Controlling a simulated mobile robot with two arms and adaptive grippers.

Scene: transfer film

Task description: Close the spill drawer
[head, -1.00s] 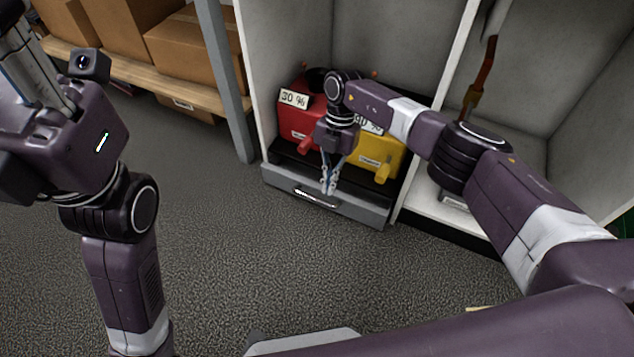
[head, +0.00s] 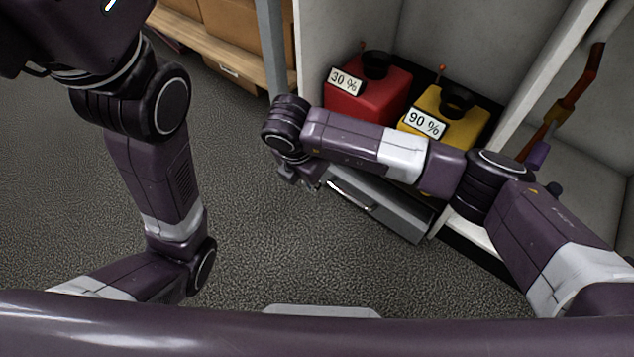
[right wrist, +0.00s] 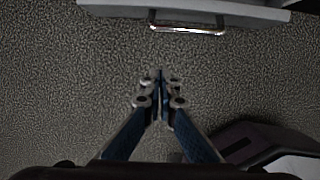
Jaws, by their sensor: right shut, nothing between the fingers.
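The spill drawer's grey front (head: 395,213) is at the foot of the cabinet, partly hidden by my right arm in the head view. Its silver handle (head: 350,197) faces the floor area. In the right wrist view the drawer front (right wrist: 255,12) and its handle (right wrist: 188,29) are at the top edge. How far the drawer stands out is hard to tell. My right gripper (right wrist: 160,78) is shut and empty, in front of the handle and apart from it. In the head view it (head: 310,181) is left of the handle. My left gripper's fingers are out of view.
A red container (head: 370,98) marked 30 % and a yellow container (head: 460,108) marked 90 % stand above the drawer. A grey post (head: 272,50) and a wooden shelf with boxes (head: 235,28) are at left. Open floor (head: 250,235) lies in front.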

